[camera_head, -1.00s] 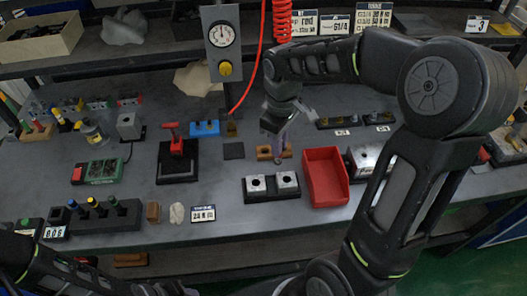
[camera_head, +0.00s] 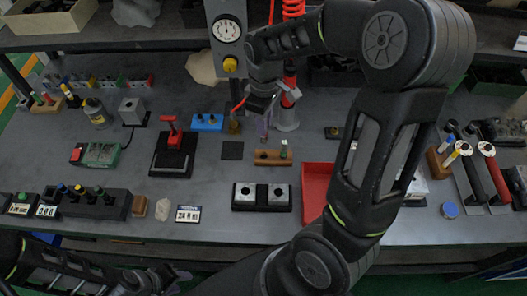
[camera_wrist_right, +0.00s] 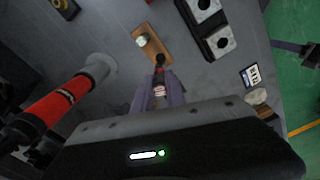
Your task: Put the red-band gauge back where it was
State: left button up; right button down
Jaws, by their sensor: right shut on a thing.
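My right gripper (camera_head: 264,128) is shut on the red-band gauge (camera_wrist_right: 158,90). In the right wrist view, the gauge shows a reddish band between the fingers and a dark tip pointing away. A wooden block (camera_head: 272,158) lies on the bench just below the gripper; it also shows in the right wrist view (camera_wrist_right: 153,44). A pale green-topped piece (camera_wrist_right: 142,40) stands in the block. The gauge's tip appears near one end of the block; I cannot tell whether it touches. My left gripper (camera_head: 158,280) is low at the bottom left, its fingers unclear.
A two-hole metal block (camera_head: 262,197) lies in front of the wooden block. A red bin (camera_head: 316,182) is partly hidden by my right arm. A red post-like tool (camera_wrist_right: 55,103) stands close beside the gripper. A dark square pad (camera_head: 232,151) lies left of the block.

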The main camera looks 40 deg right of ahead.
aim_at(264, 139)
notch_tip(264, 139, down, 5)
jog(key=b, duration=0.3)
jog(key=shift+f, duration=0.1)
notch_tip(264, 139, down, 4)
jog(key=b, duration=0.3)
jog(key=shift+f, duration=0.1)
jog(key=c, duration=1.4)
grip_release()
jog(key=shift+o, duration=0.2)
notch_tip(264, 139, up, 11)
jog(key=p, duration=0.8)
jog(key=shift+r+p, duration=0.3)
jog(key=shift+r, duration=0.4)
